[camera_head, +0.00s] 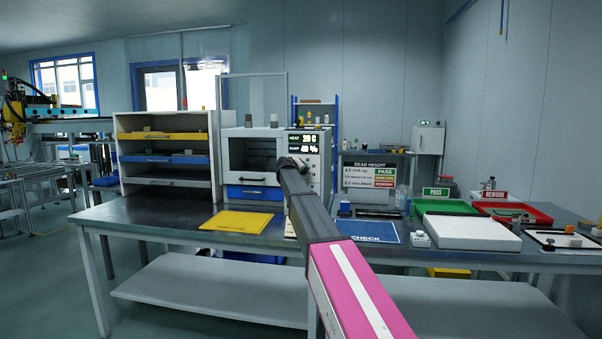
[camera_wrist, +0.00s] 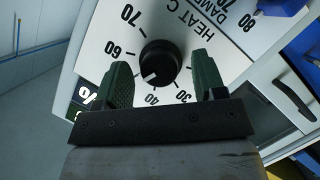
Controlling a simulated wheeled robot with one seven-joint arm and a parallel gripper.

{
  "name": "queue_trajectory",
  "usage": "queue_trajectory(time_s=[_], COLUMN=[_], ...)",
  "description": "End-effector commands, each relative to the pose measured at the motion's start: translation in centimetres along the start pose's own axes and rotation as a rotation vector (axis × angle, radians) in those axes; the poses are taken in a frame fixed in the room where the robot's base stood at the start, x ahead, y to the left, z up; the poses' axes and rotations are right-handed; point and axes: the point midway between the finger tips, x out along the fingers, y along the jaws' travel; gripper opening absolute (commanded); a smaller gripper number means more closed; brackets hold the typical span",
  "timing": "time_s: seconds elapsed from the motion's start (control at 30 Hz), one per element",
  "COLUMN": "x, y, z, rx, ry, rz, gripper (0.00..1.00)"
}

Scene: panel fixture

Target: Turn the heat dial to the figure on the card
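The heat dial (camera_wrist: 160,60) is a round black knob on a white panel in the wrist view. Its white pointer faces the lower left, close to the 40 mark. The figures 30, 40, 60 and 70 show around it. My gripper (camera_wrist: 160,63) is open, with one green finger on each side of the dial; I cannot tell whether they touch it. In the head view my arm covers the dial on the oven-like unit (camera_head: 235,149). The unit's display (camera_head: 303,139) seems to read heat 20 C. I cannot pick out a heat card.
A yellow mat (camera_head: 237,222) and a blue CHECK mat (camera_head: 367,232) lie on the bench. A drawer rack (camera_head: 121,155) stands left of the unit. Green (camera_head: 447,207) and red (camera_head: 514,210) trays are at the right. A blue lever (camera_wrist: 283,7) juts from the panel near the dial.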

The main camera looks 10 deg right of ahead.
Motion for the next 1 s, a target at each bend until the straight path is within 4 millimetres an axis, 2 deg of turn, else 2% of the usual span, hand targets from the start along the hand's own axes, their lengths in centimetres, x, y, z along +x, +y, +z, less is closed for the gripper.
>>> queue_trajectory(time_s=[0.2, 0.37, 0.57, 0.8, 1.0], x=[-0.1, -1.1, -3.9, -8.5, -10.7], y=[0.0, 0.1, 0.1, 0.1, 0.0], z=[-0.1, -0.1, 0.1, 0.2, 0.1], rx=[-0.001, -0.001, 0.0, 0.0, 0.0], ry=[0.002, 0.003, 0.002, 0.002, 0.001], rz=[0.001, 0.001, 0.001, 0.0, 0.0], gripper=[0.64, 0.64, 0.64, 0.64, 0.64])
